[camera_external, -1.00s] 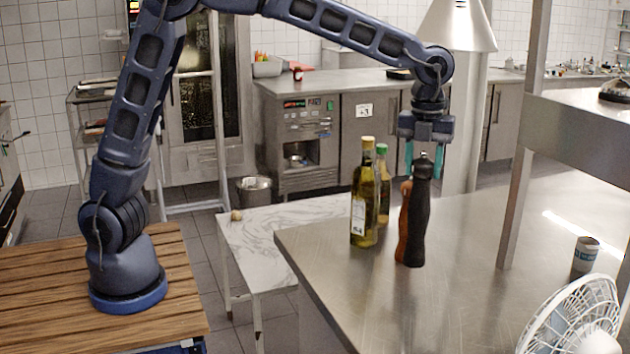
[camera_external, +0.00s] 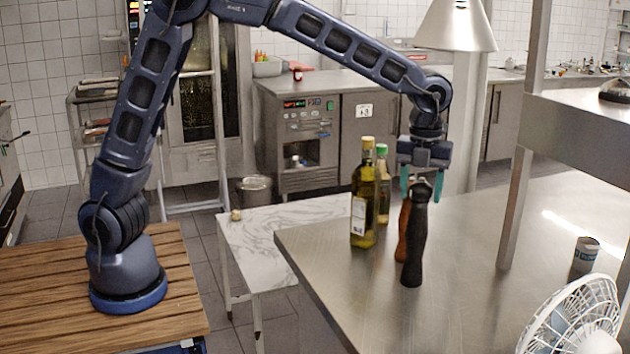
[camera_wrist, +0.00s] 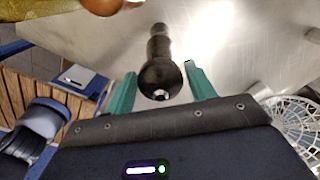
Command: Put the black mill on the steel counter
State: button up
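The black mill (camera_external: 415,245) is upright, leaning slightly in the picture, above or on the steel counter (camera_external: 350,290). I cannot tell surely whether its base touches the steel. My gripper (camera_external: 422,186) points down with its teal fingers on either side of the mill's head. In the wrist view the round head of the black mill (camera_wrist: 160,78) nearly fills the space between my fingertips (camera_wrist: 158,84).
A brown mill (camera_external: 403,232) stands just behind the black mill, partly hidden. Two oil bottles, a taller one (camera_external: 363,200) and a green-capped one (camera_external: 383,185), stand to the left. A can (camera_external: 585,254) and white fan (camera_external: 575,320) are right. The counter's front middle is clear.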

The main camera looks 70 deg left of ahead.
jog(key=shift+o, duration=0.7)
jog(key=shift+r, duration=0.1)
notch_tip(320, 180, up, 12)
jog(key=s+a+r+n, duration=0.4)
jog(key=s+a+n, duration=0.25)
jog(key=a, duration=0.35)
jog(key=s+a+r+n+t, duration=0.1)
jog(key=s+a+n+t, duration=0.1)
jog(key=s+a+n, duration=0.7)
jog(key=s+a+f+n+t, duration=0.1)
jog(key=s+a+f+n, duration=0.2)
jog(key=s, duration=0.5)
jog(key=s+a+f+n, duration=0.2)
jog(key=s+a+n, duration=0.1)
jog(key=s, duration=0.4)
jog(key=s+a+f+n+t, duration=0.1)
jog(key=s+a+f+n, duration=0.2)
jog(key=s+n, duration=0.2)
jog(key=s, duration=0.3)
jog(key=shift+s+a+f+t, duration=0.3)
jog(key=shift+n, duration=0.25)
